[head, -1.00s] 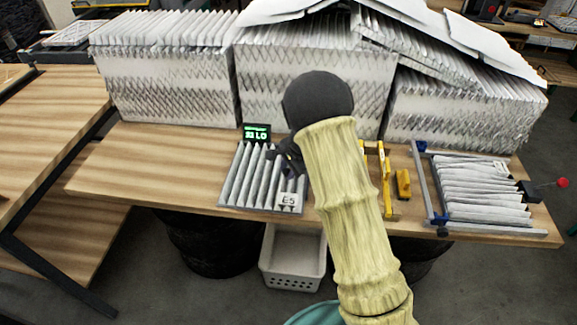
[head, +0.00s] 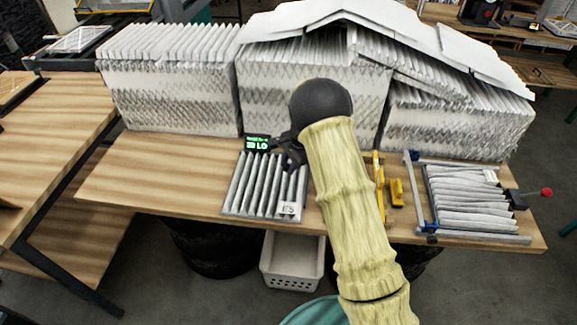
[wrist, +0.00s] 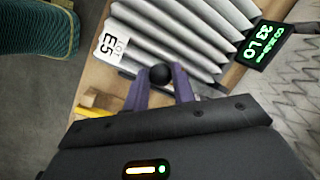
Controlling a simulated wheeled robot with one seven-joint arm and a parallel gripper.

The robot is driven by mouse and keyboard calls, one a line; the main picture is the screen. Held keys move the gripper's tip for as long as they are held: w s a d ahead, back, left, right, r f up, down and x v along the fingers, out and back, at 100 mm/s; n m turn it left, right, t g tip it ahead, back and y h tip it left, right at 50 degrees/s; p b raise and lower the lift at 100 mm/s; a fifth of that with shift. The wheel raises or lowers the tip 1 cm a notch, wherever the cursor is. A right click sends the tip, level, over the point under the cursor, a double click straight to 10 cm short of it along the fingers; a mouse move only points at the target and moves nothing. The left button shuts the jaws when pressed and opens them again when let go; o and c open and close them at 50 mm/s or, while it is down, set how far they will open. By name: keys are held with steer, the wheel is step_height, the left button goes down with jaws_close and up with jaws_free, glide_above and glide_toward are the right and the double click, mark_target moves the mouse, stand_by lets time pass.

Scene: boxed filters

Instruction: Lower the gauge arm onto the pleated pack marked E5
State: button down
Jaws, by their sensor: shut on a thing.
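The pleated pack marked E5 (head: 262,190) lies flat on the bench, with its white label at its front right corner. In the wrist view its grey pleats (wrist: 175,35) and label fill the upper part. My gripper (head: 292,158) is over the pack's back right part. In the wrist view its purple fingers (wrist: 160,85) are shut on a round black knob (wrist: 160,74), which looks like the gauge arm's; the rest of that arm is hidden. I cannot tell whether anything touches the pleats. A small display (head: 257,143) behind the pack glows green and reads LO.
Tall stacks of white pleated filters (head: 170,95) stand along the back of the bench. Yellow tools (head: 396,192) lie right of my arm. Another pleated pack (head: 465,200) sits in a blue-cornered frame at the right, beside a red knob (head: 546,192). The bench's left part is clear.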

steer(key=c, duration=1.4)
jaws_free()
steer(key=shift+w, duration=0.2)
steer(key=shift+c, duration=0.2)
steer(key=shift+o, duration=1.4)
steer(key=shift+w+d+f, duration=0.1)
steer(key=shift+r, duration=0.2)
steer(key=b+v, duration=0.5)
steer(key=v, duration=1.2)
steer(key=shift+d, duration=0.1)
